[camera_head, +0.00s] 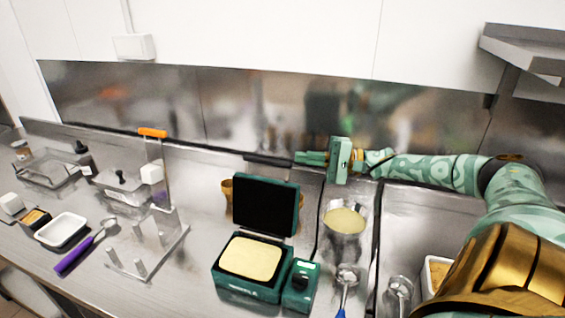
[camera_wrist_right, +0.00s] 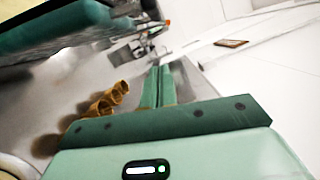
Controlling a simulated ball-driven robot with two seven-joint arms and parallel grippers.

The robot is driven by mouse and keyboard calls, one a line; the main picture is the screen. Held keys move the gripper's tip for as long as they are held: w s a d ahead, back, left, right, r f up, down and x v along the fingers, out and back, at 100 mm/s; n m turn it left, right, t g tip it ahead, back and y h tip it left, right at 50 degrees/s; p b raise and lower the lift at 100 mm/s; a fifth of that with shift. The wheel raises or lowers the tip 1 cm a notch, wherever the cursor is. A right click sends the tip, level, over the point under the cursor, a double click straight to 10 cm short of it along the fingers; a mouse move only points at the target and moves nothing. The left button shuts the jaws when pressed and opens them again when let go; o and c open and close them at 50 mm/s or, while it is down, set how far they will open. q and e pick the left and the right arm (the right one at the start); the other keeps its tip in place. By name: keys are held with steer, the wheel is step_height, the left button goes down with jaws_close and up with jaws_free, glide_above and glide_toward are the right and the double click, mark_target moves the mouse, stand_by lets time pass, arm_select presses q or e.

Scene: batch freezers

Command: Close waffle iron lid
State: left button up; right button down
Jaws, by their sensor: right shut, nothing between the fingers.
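The green waffle iron (camera_head: 240,285) stands on the steel counter with its lid (camera_head: 266,206) open and upright, its dark inner face towards me. Pale batter or a waffle (camera_head: 251,257) covers the lower plate. My right gripper (camera_head: 300,158) is shut and empty. Its fingers point left, behind the lid and near the black handle bar at the lid's top edge; I cannot tell whether they touch. In the right wrist view the shut fingers (camera_wrist_right: 158,88) show below and right of the lid's green edge (camera_wrist_right: 60,30). My left gripper is not in view.
A metal container of batter (camera_head: 345,220) stands right of the iron. Waffle cones (camera_wrist_right: 108,103) lie behind the lid. A clear cone stand (camera_head: 150,250), a purple-handled scoop (camera_head: 85,247) and a white tray (camera_head: 61,232) are on the left. A steel wall closes the back.

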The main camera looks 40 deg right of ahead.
mark_target(283, 161)
steer(key=a, duration=0.2)
steer(key=w+a+p, duration=0.1)
steer(key=a, duration=0.1)
steer(key=a+r+p, duration=0.1)
steer(key=a, duration=0.1)
steer(key=shift+w+a, duration=0.25)
steer(key=shift+w, duration=0.15)
